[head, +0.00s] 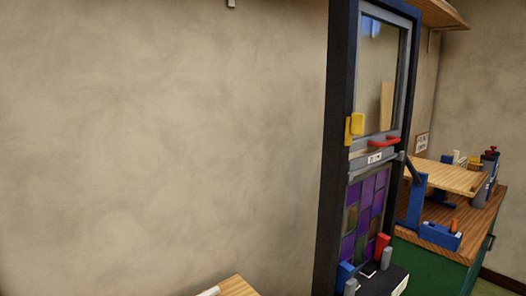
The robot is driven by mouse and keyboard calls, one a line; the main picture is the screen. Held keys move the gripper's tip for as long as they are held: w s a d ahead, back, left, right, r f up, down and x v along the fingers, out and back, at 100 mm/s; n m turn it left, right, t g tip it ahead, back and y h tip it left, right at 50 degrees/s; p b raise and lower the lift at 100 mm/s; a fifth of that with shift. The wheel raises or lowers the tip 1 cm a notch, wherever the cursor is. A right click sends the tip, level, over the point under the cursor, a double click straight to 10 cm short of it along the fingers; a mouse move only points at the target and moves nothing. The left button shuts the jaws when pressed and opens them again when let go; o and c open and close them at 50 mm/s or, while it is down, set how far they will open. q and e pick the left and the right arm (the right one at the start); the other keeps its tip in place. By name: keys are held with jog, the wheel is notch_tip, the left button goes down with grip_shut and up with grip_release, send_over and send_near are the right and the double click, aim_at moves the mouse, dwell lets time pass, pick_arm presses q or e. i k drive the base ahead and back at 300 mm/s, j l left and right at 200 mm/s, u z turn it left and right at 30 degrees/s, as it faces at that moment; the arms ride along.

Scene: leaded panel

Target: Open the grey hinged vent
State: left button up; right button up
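The grey hinged vent (403,75) is a grey-framed clear pane in the upper part of a tall dark frame (338,130), right of centre in the head view. A grey bar with a white label (375,158) runs below. Neither of my grippers is in view.
A purple leaded panel (365,210) fills the lower frame, with red, blue and grey blocks at its foot. At right, a green bench (430,262) with a wooden top holds a blue stand, a tilted board and small items. A wooden corner (238,287) shows at the bottom.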

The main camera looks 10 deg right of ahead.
aim_at(367, 9)
jog(key=l+z, duration=0.15)
jog(key=l, duration=0.6)
jog(key=i+l+z, duration=0.15)
jog(key=l, duration=0.6)
